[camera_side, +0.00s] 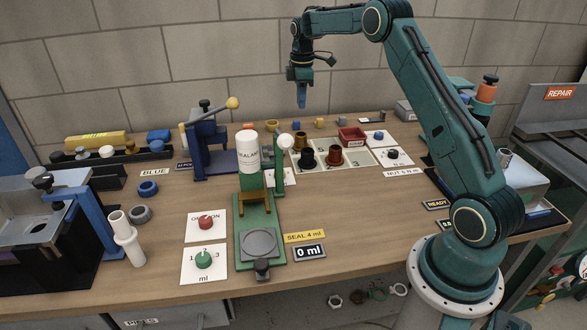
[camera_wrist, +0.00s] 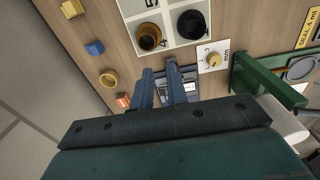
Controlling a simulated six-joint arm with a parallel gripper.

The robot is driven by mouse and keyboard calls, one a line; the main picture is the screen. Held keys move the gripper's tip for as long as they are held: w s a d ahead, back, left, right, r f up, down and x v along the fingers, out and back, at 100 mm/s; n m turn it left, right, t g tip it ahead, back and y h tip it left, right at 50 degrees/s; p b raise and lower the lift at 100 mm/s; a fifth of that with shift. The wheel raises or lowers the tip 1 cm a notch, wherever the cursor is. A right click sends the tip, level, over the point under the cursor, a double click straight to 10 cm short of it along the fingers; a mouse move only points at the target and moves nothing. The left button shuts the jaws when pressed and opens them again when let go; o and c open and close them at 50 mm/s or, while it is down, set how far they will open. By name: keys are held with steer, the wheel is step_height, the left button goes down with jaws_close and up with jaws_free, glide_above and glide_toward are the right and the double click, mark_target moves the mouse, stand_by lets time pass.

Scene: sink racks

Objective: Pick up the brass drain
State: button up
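My gripper (camera_side: 301,104) hangs above the back of the table, pointing down. In the wrist view my gripper (camera_wrist: 160,76) shows two blue fingers with a gap and nothing between them. It is apart from both drains.
Small parts line the back edge, among them a brass ring (camera_wrist: 109,78) and a blue part (camera_wrist: 95,47). A red bin (camera_side: 352,137) is behind the tray. A blue press (camera_side: 210,145) and green stand with white sealant bottle (camera_side: 247,152) are left.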

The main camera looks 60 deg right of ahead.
steer(key=shift+d+f, duration=0.7)
steer(key=shift+f, duration=0.2)
glide_toward(302, 140)
steer(key=shift+w+d+f, duration=0.15)
steer(key=shift+f, duration=2.4)
steer(key=shift+f, duration=0.1)
steer(key=shift+f, duration=2.45)
steer(key=shift+c, duration=0.4)
jaws_close()
